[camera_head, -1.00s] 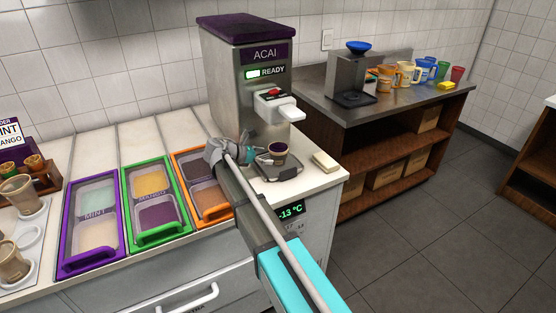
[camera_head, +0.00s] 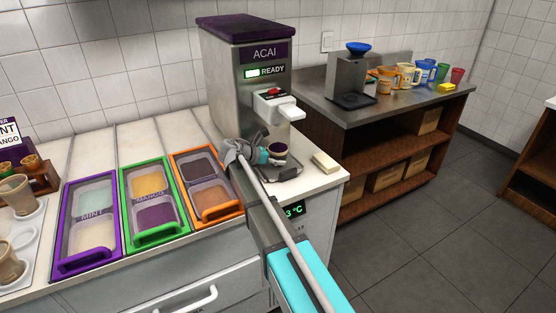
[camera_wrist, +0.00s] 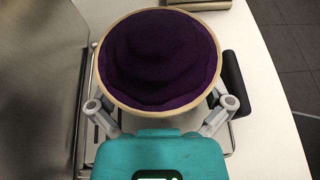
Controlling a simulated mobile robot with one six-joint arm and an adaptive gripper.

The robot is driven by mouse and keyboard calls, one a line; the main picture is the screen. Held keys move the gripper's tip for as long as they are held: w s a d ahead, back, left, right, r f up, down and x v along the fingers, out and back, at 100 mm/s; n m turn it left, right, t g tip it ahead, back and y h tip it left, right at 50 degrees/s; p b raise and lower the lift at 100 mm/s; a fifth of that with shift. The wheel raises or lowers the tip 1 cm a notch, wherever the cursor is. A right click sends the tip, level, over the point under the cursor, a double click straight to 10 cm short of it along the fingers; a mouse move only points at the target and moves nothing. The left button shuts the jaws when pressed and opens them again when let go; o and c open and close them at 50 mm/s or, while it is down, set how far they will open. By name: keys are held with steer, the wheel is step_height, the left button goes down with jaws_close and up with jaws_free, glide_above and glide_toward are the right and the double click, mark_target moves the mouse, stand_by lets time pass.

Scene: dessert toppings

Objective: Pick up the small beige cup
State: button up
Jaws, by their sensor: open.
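The small beige cup (camera_head: 278,158) stands upright on the drip tray under the acai machine's spout. It is filled with dark purple acai. In the wrist view the cup's pale rim and purple filling (camera_wrist: 160,58) fill the upper middle. My gripper (camera_head: 272,155) is at the cup, coming from the left in the head view. In the wrist view my open gripper (camera_wrist: 160,108) has one finger on each side of the cup. The fingertips are partly hidden by the cup, so contact cannot be told.
The acai machine (camera_head: 245,80) rises just behind the cup. A pale block (camera_head: 325,162) lies right of the drip tray (camera_head: 284,175). Topping bins with purple, green and orange frames (camera_head: 216,214) are to the left. A side counter (camera_head: 385,105) holds several colored cups.

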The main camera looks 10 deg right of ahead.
steer(key=shift+c, duration=0.3)
steer(key=c, duration=0.9)
steer(key=shift+c, duration=0.2)
steer(key=shift+d+r, duration=0.1)
steer(key=shift+r, duration=0.05)
steer(key=shift+r+p, duration=0.65)
steer(key=shift+p, duration=0.15)
steer(key=s+a, duration=0.1)
steer(key=a, duration=0.4)
steer(key=s+a, duration=0.2)
steer(key=a, duration=0.4)
steer(key=s+a, duration=0.1)
steer(key=a, duration=0.5)
steer(key=shift+s+a, duration=0.25)
steer(key=shift+s, duration=0.05)
